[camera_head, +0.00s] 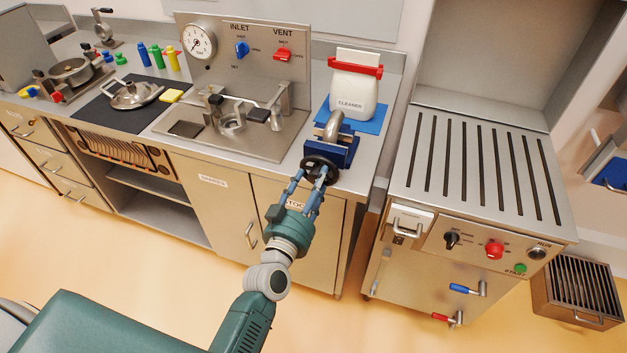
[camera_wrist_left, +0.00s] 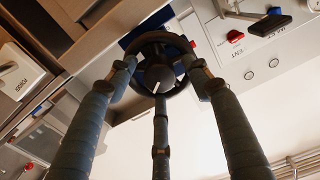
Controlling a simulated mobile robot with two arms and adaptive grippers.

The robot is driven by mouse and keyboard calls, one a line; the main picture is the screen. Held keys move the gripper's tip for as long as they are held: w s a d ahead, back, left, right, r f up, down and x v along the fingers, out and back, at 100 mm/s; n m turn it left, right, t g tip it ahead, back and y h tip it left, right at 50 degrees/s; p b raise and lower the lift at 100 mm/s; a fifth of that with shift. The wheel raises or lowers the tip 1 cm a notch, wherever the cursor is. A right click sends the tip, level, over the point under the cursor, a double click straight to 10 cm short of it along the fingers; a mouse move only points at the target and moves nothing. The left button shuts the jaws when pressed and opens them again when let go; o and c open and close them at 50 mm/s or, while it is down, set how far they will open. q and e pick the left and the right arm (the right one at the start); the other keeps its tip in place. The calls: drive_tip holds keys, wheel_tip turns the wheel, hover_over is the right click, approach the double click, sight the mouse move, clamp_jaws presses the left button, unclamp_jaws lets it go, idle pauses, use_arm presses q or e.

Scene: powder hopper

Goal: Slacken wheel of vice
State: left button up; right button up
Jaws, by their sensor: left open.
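The vice (camera_head: 333,150) is a blue block on the counter's front edge, with a curved metal piece on top. Its black handwheel (camera_head: 321,170) faces out over the counter edge. My left gripper (camera_head: 312,172) is at the wheel with its fingers spread. In the left wrist view the wheel (camera_wrist_left: 152,41) lies between the fingertips, around its rim; the fingers look very near it, and I cannot tell whether they touch. The gripper (camera_wrist_left: 158,75) is open. My right gripper is not in view.
Left is a steel panel (camera_head: 262,62) with a gauge. Right is a slotted steel cabinet (camera_head: 480,165). The floor in front is clear.

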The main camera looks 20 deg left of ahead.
use_arm(q)
drive_tip(key=shift+w, duration=0.1)
drive_tip(key=c, duration=1.2)
drive_tip(key=shift+o, duration=0.2)
